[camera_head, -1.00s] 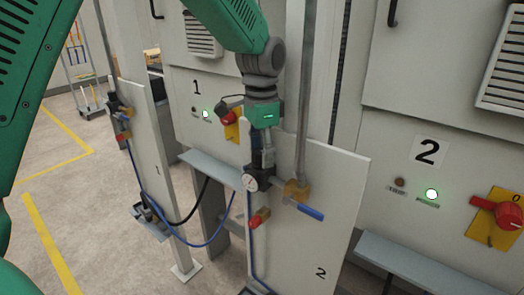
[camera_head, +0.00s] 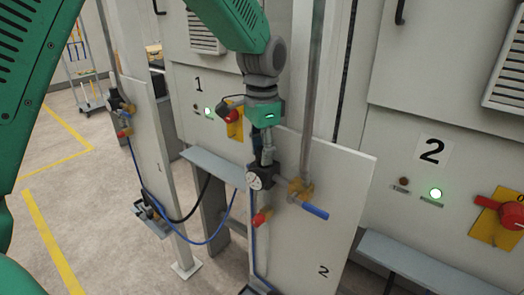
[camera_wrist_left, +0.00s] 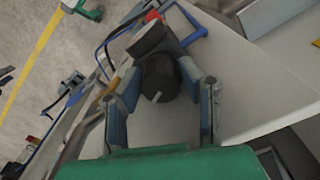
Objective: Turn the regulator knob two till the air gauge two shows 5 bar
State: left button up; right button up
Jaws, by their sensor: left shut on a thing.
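The air gauge two (camera_head: 254,182) is a small round white dial on the front panel marked 2 (camera_head: 335,190). Its reading is too small to tell. The regulator knob two is the black knob (camera_wrist_left: 160,78) just above the gauge, seen end-on in the left wrist view with a light mark on it. My left gripper (camera_head: 266,158) comes down from above onto the knob. In the left wrist view its two fingers (camera_wrist_left: 160,95) stand on either side of the knob and are shut on it. My right gripper is not seen.
A blue-handled valve (camera_head: 310,209) and a red-ended fitting (camera_head: 262,218) sit beside and below the gauge. A vertical pipe (camera_head: 311,90) rises behind. Panel 1 (camera_head: 148,150) stands at left with blue and black hoses. A red switch (camera_head: 508,214) is at far right.

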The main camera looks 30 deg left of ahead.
pick_arm(q)
jog(key=n, duration=0.2)
jog(key=shift+w+r+n, duration=0.2)
jog(key=shift+r+n, duration=0.05)
jog(key=shift+n, duration=1.75)
jog(key=o, duration=1.1)
jog(key=shift+d, duration=0.1)
jog(key=shift+f, duration=0.1)
jog(key=shift+r, duration=0.35)
notch_tip(320, 180, up, 11)
jog(key=shift+w+r, duration=0.1)
